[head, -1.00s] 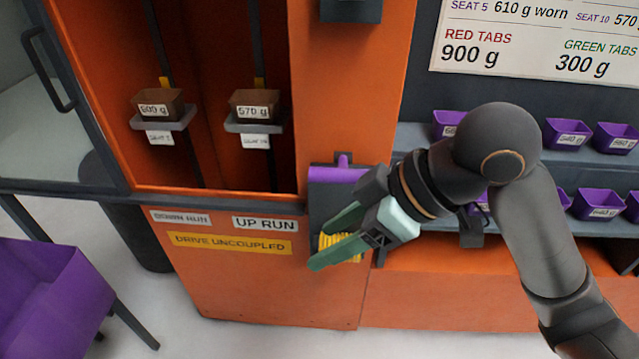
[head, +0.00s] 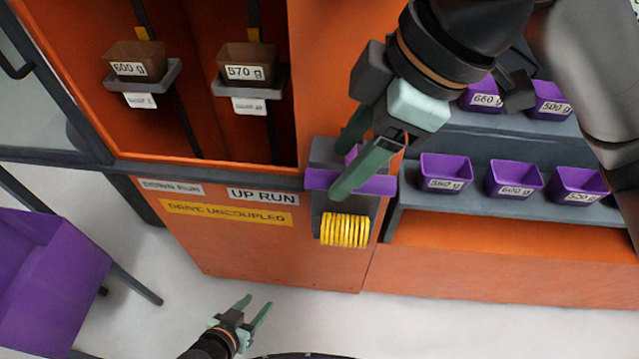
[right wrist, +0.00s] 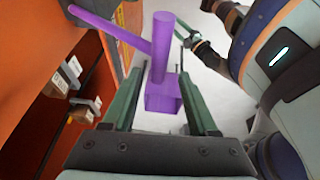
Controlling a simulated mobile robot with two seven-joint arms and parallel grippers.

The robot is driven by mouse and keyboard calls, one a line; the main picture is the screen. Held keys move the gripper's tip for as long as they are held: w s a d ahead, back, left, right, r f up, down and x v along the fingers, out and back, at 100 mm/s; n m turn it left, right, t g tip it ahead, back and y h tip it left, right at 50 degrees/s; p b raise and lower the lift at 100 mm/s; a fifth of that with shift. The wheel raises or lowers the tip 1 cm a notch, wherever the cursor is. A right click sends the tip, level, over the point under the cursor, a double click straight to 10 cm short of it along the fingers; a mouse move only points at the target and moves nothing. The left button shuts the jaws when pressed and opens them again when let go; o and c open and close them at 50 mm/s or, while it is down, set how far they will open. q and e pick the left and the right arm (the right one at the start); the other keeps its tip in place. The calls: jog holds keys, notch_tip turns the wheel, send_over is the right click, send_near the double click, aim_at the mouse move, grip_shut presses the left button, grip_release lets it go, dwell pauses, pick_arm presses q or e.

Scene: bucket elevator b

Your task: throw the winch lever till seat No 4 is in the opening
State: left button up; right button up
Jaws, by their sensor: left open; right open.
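The winch (head: 330,155) is on the orange front, with a purple lever part (head: 318,180) and a yellow coil (head: 345,230) below. My right gripper (head: 345,165) is open in front of the purple part, hiding some of it. In the right wrist view a purple bar (right wrist: 163,45) and block (right wrist: 163,95) show between its open fingers; I cannot tell if they touch. The opening holds two brown buckets on seats, marked 600 g (head: 134,62) and 570 g (head: 246,66). Their seat labels are too blurred to read. My left gripper (head: 258,305) is open and empty, low over the floor.
Signs read DOWN RUN, UP RUN (head: 262,196) and DRIVE UNCOUPLED (head: 226,214). Purple buckets (head: 515,180) with gram labels stand on shelves at right, partly behind my right arm. A purple bin (head: 45,280) stands at lower left. The floor in front is clear.

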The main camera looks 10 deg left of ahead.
jog(key=x, duration=0.8)
jog(key=shift+w+f, duration=0.1)
jog(key=shift+f, duration=0.05)
grip_shut()
dwell(1.1)
